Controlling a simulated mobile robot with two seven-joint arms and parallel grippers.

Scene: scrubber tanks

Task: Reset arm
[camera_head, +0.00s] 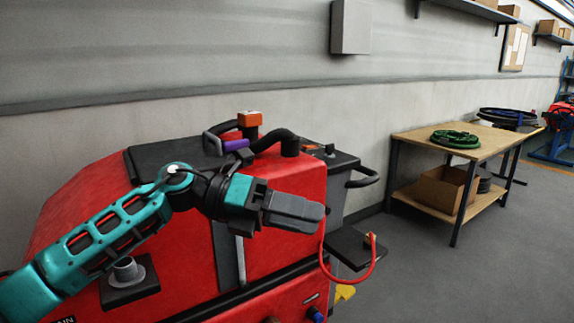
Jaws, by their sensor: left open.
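My left arm comes in from the left, teal and black, and reaches across the front of the red scrubber machine (290,180). My left gripper (310,217) points right, in front of the machine's right part. Its jaws are seen side-on, with nothing visible held, and it is open. My right gripper is not in view. On top of the machine are an orange cap (249,119), a purple piece (236,145) and a black hose (270,139). The arm hides part of the machine's front.
A wooden table (480,147) with a green coiled hose (455,139) on it stands at the right. A cardboard box (445,189) is on its lower shelf. A red cable (347,280) loops beside the machine near my gripper. The grey floor (450,280) at lower right is clear.

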